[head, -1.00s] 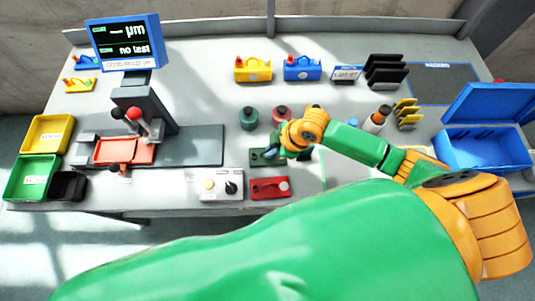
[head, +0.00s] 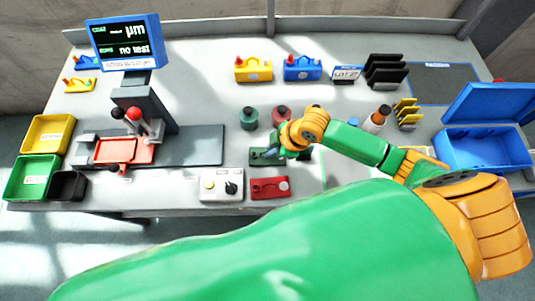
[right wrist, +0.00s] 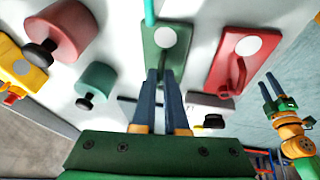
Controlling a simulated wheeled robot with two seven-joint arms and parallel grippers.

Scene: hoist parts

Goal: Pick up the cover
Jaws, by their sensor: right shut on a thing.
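The cover appears to be the green plate (head: 262,157) with a white round spot and a raised handle, lying on the table in the head view; it also shows in the right wrist view (right wrist: 178,40). My right gripper (head: 284,153) is over its right part and partly hides it. In the right wrist view the two dark fingers (right wrist: 163,78) are closed on the raised handle of the green cover. The plate still appears to be at table level. My left gripper (right wrist: 271,88) shows small at the right of the wrist view, fingers apart and empty; the head view does not show it.
A similar red plate (head: 270,188) lies just in front, beside a grey switch box (head: 221,185). Green (head: 248,118) and red (head: 281,115) round parts stand behind. A blue open case (head: 485,150) is at right, a test stand (head: 150,115) at left.

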